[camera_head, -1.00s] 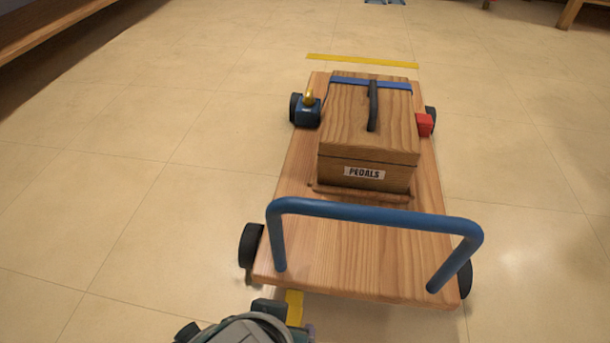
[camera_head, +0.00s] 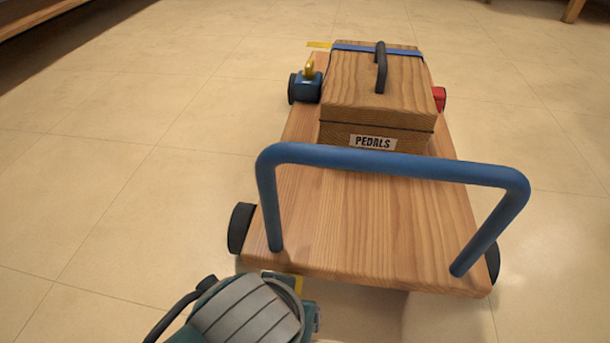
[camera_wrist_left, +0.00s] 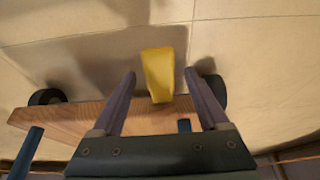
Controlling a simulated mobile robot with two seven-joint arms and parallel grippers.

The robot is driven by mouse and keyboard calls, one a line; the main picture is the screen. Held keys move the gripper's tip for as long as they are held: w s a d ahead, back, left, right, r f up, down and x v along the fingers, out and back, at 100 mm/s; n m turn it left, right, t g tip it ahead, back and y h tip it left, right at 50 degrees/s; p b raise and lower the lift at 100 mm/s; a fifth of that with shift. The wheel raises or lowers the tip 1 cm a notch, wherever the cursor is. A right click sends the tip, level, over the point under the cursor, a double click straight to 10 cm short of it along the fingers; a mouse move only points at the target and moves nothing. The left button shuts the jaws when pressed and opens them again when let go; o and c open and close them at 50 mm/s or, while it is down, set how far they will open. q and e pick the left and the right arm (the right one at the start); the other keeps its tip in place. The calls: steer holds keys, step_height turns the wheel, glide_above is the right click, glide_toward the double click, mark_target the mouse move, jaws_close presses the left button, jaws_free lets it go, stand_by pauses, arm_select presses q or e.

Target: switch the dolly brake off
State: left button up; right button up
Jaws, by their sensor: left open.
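The wooden dolly (camera_head: 370,245) has a blue push handle (camera_head: 390,165) at its near end. A yellow tab (camera_wrist_left: 158,75) sticks out at the edge of the board; a bit of it shows in the head view (camera_head: 299,286), mostly behind my gripper. I cannot tell whether it is the brake pedal. A blue block with a yellow upright piece (camera_head: 308,70) sits by the far left wheel. My left gripper (camera_wrist_left: 160,80) is open, its fingers either side of the yellow tab in the wrist view; contact is not visible. My right gripper is out of view.
A wooden box labelled PEDALS (camera_head: 375,110), with a dark handle and blue strap, stands on the dolly. A red block (camera_head: 439,98) is by the far right wheel. The handle arches above the near end. Tiled floor around is clear.

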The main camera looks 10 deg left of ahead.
arm_select(q)
jaws_close()
stand_by(0.6)
stand_by(0.8)
